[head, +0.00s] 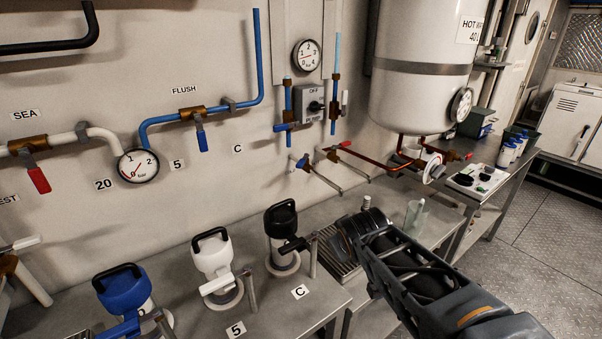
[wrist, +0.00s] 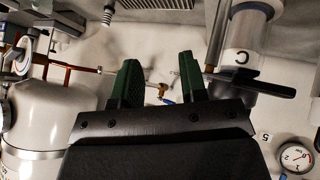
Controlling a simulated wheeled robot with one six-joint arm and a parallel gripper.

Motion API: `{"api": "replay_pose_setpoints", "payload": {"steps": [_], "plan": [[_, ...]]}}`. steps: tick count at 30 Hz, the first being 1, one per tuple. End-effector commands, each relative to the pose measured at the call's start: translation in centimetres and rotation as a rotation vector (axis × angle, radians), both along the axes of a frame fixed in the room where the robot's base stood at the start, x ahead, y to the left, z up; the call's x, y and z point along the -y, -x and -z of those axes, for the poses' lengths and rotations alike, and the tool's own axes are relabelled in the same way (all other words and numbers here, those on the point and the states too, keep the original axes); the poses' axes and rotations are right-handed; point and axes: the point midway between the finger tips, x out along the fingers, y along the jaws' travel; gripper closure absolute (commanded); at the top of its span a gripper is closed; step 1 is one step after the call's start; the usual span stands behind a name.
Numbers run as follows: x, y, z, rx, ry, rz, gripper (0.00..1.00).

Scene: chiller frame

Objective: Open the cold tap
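In the wrist view, which is upside down, the blue handle of the cold tap (wrist: 168,101) shows small and distant between the fingers. My gripper (wrist: 159,60) is open and empty, with two green-padded fingers spread apart. In the head view its wrist part (head: 350,236) is above the counter, in front of and below the taps; the fingers cannot be made out there. The gripper is apart from the tap.
A black-topped canister (head: 282,224) marked C stands just left of my gripper, its lever close by. White (head: 212,258) and blue (head: 122,290) canisters stand further left. The water heater (head: 415,85) hangs at the upper right. A clear beaker (head: 415,217) stands right of my arm.

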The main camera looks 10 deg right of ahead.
Motion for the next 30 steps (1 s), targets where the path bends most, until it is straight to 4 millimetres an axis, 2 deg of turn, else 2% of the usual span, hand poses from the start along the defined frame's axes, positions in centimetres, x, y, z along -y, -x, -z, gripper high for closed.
{"api": "replay_pose_setpoints", "payload": {"steps": [1,3,6,9,13,18,23,30], "plan": [[1.0,-2.4,0.9,0.092,0.095,-0.064,0.61],[1.9,-5.5,-0.3,0.226,0.245,-0.177,0.61],[2.1,-9.0,-2.2,0.394,0.452,-0.345,0.61],[1.6,-11.4,-3.6,0.530,0.634,-0.502,0.61],[0.5,-13.1,-4.5,0.655,0.817,-0.679,0.61],[-0.6,-13.9,-4.9,0.747,0.950,-0.824,0.61],[-1.3,-15.2,-5.0,0.776,0.990,-0.874,0.61],[-2.4,-19.4,-5.0,0.776,0.989,-0.877,0.61]]}}
